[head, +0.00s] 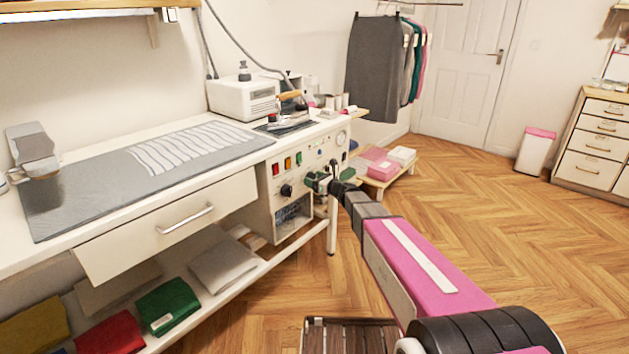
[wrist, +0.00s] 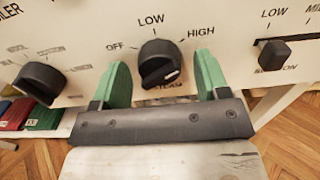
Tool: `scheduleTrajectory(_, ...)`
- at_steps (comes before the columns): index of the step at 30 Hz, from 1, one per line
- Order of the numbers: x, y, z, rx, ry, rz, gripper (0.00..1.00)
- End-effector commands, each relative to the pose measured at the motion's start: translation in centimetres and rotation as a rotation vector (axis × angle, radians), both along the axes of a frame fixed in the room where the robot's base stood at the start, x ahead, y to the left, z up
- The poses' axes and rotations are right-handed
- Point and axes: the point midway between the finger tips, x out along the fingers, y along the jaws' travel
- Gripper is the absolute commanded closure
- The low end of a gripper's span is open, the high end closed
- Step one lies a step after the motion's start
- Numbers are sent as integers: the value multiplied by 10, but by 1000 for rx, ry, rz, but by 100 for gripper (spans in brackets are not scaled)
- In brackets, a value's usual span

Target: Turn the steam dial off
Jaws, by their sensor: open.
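The steam dial (wrist: 158,60) is a black round knob on the cream control panel (wrist: 95,20) in the wrist view. OFF is printed at its left, LOW above and HIGH at its right; STEAM below is partly covered. A pale mark sits on the knob's lower right; I cannot tell which setting it shows. My gripper (wrist: 162,72) is open, one green finger on each side of the dial. Both fingers look apart from the knob. In the head view my gripper (head: 321,181) is at the panel's front and hides the dial.
Another black knob (wrist: 40,82) is left of the dial. A black sliding control (wrist: 274,55) is at its right. The ironing table's drawer (head: 165,228) stands left of the panel. A stool (head: 350,336) is below my arm. Open floor (head: 470,220) lies to the right.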

Motion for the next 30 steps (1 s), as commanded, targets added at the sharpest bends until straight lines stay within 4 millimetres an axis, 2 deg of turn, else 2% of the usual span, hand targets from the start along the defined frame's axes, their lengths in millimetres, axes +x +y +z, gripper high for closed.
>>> scheduleTrajectory(4,0,0,0,0,0,0,32)
scheduleTrajectory(5,0,0,0,0,0,0,35)
scheduleTrajectory(9,0,0,0,0,0,0,80)
scheduleTrajectory(20,0,0,0,-20,-26,0,81)
scheduleTrajectory(30,0,-1,0,-150,-192,1,80)
